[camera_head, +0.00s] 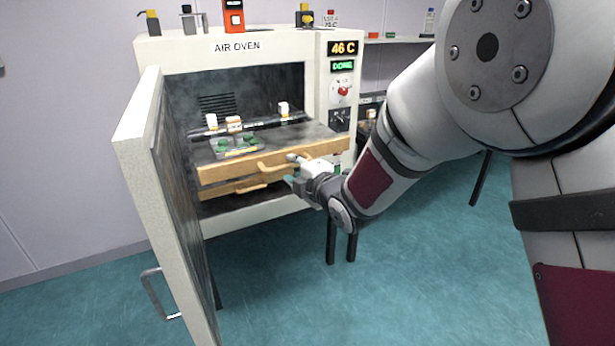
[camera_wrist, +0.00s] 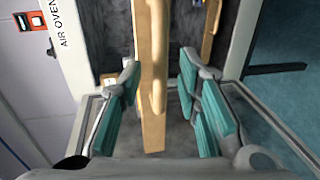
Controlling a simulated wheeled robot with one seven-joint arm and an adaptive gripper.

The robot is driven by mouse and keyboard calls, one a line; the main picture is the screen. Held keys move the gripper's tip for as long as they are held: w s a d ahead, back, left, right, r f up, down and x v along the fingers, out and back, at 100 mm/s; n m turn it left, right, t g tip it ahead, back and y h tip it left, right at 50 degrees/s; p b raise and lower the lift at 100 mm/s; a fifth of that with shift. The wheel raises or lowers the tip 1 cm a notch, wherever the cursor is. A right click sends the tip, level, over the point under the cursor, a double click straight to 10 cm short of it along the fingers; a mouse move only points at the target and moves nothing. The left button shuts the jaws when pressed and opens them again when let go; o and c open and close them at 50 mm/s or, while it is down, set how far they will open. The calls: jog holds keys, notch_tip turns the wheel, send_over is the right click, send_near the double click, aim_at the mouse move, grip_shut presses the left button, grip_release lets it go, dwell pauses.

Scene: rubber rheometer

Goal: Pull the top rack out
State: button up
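The top rack is a dark tray (camera_head: 295,135) with a light wooden front (camera_head: 220,173) and a wooden handle (camera_head: 275,166). Its front stands out past the oven's right frame. My gripper (camera_head: 294,175) is at the right part of this front, by the handle's right end. In the wrist view, my gripper (camera_wrist: 159,72) has its teal-padded fingers apart, one on each side of the wooden front (camera_wrist: 152,130) and its handle (camera_wrist: 158,75). Gaps show on both sides. The head view does not show clearly whether the fingertips touch the handle.
The air oven (camera_head: 170,48) has its door (camera_head: 140,130) swung open at the left. A lower rack (camera_head: 220,190) sits beneath. The floor in front is clear.

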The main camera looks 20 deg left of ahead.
jog(key=v, duration=0.8)
jog(key=shift+s+d, duration=0.25)
jog(key=shift+d, duration=0.05)
jog(key=shift+r, duration=0.1)
jog(key=s+d+r+m+h+p, duration=0.25)
jog(key=d+r+m, duration=0.2)
jog(key=d, duration=0.45)
jog(key=s+d+r+m+h+p, duration=0.2)
jog(key=d+r+m+h, duration=0.3)
jog(key=d, duration=0.4)
jog(key=s+d+r+m+h+p, duration=0.25)
jog(key=d+m, duration=0.35)
jog(key=d, duration=0.3)
jog(key=s+d+r+m+g+p, duration=0.1)
jog(key=s+d+m, duration=0.3)
jog(key=s, duration=0.4)
jog(key=s+d+r+m+g+h+p, duration=0.1)
jog(key=s+d+m+g, duration=0.2)
jog(key=s, duration=0.6)
jog(key=s+d+r+m+g+h+p, duration=0.1)
jog(key=s+d+m, duration=0.4)
jog(key=s, duration=0.4)
jog(key=shift+d+r+g+p, duration=0.25)
jog(key=shift+d+g+p, duration=0.15)
jog(key=shift+d, duration=0.2)
